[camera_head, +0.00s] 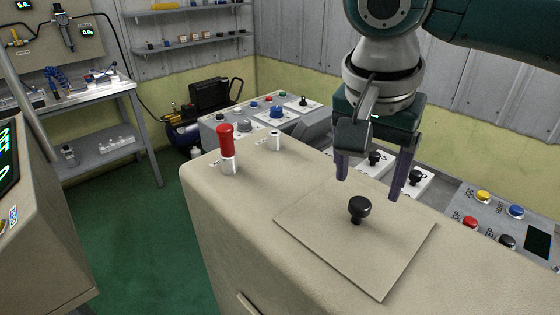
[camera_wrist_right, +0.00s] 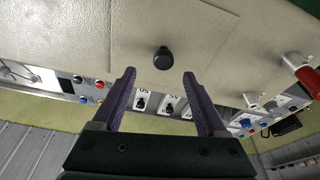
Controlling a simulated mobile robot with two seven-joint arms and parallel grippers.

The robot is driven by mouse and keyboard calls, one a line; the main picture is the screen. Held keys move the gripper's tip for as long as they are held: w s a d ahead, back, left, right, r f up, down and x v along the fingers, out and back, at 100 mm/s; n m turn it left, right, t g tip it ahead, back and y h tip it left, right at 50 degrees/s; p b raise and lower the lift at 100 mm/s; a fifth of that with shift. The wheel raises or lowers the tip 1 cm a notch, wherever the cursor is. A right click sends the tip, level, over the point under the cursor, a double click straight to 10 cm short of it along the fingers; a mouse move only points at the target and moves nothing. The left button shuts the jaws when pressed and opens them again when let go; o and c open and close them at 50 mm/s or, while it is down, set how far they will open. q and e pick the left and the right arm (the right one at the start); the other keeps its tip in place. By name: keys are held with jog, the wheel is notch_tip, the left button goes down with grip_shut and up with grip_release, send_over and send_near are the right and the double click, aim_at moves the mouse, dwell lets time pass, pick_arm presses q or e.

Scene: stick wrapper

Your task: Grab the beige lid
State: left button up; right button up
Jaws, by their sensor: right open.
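The beige lid (camera_head: 375,262) is a flat square plate lying on top of the beige machine, with a black round knob (camera_head: 359,208) standing at its middle. In the right wrist view the lid (camera_wrist_right: 200,38) and its knob (camera_wrist_right: 163,58) show ahead of the fingertips. My right gripper (camera_head: 371,184) has its purple fingers apart, pointing down above the far part of the lid. It is empty, and the knob is nearer the head camera than the fingers. In the right wrist view the gripper (camera_wrist_right: 160,78) frames the knob beyond its tips. My left gripper is not in view.
A red-topped post (camera_head: 227,150) and a small white cylinder (camera_head: 274,140) stand on the machine top (camera_head: 235,190) left of the lid. A panel with coloured buttons (camera_head: 500,215) lies at the right. Black knobs on white plates sit behind the gripper.

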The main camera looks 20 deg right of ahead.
aim_at(361, 202)
jog(key=x, duration=0.5)
jog(key=shift+w+f, duration=0.3)
jog(key=shift+f, duration=0.05)
jog(key=shift+c, duration=0.4)
grip_shut()
dwell(0.7)
